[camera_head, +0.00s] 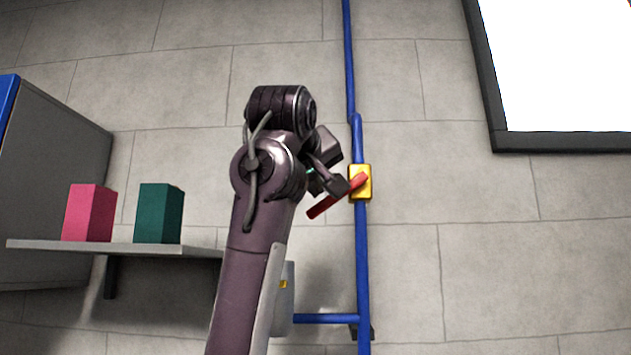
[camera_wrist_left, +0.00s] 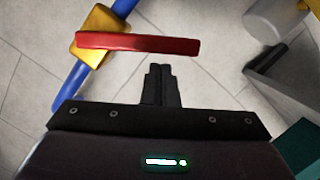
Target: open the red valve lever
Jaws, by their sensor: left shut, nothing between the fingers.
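The red valve lever (camera_head: 325,205) is mounted on a yellow valve body (camera_head: 361,183) on a blue vertical pipe. In the head view it slants down to the left from the valve, and my left gripper (camera_head: 340,186) is at it, hiding part of it. In the left wrist view the lever (camera_wrist_left: 140,43) stretches across in front of the fingers, with the yellow valve body (camera_wrist_left: 98,35) at its left end. My left gripper (camera_wrist_left: 160,68) is shut and empty, its fingertips close to the lever; I cannot tell whether they touch. My right gripper is in neither view.
The blue pipe (camera_head: 362,265) runs up the wall, with a side branch (camera_head: 325,318) low down. A grey shelf (camera_head: 40,245) at left holds a pink box (camera_head: 89,212) and a green box (camera_head: 160,212). A framed white panel (camera_head: 497,140) hangs upper right. The wall right of the pipe is clear below it.

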